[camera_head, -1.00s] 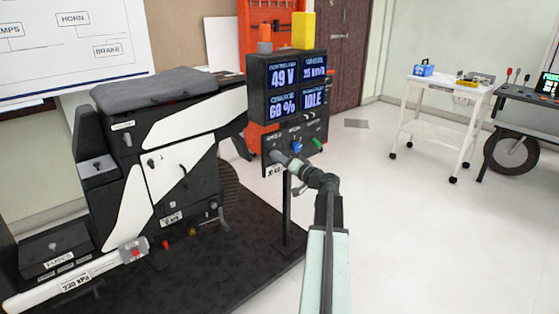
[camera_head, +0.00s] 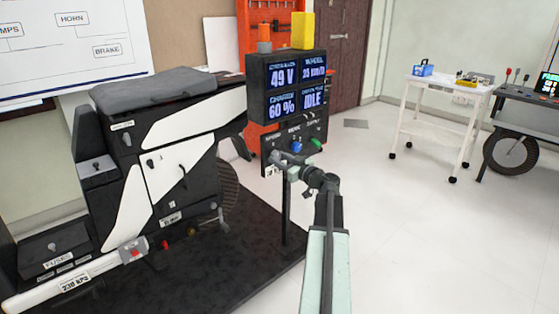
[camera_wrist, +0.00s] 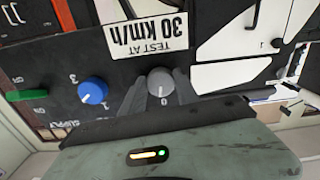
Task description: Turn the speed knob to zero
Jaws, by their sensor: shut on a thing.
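The grey speed knob (camera_wrist: 161,83) sits on the black control panel (camera_wrist: 45,58), seen upside down in the wrist view. My gripper (camera_wrist: 160,97) has one finger on each side of the knob and is shut on it. A pale mark on the knob lies on its side towards the printed 0, but its exact angle is hard to tell. The display (camera_head: 288,84) above reads 49 V, 60 % and IDLE; the km/h digits are blurred.
A blue knob (camera_wrist: 92,90) and a green switch (camera_wrist: 27,95) are beside the speed knob. A sign reading TEST AT 30 km/h (camera_wrist: 147,33) is on the panel. The scooter rig (camera_head: 165,150) stands left; the floor at right is open up to a white trolley (camera_head: 433,130).

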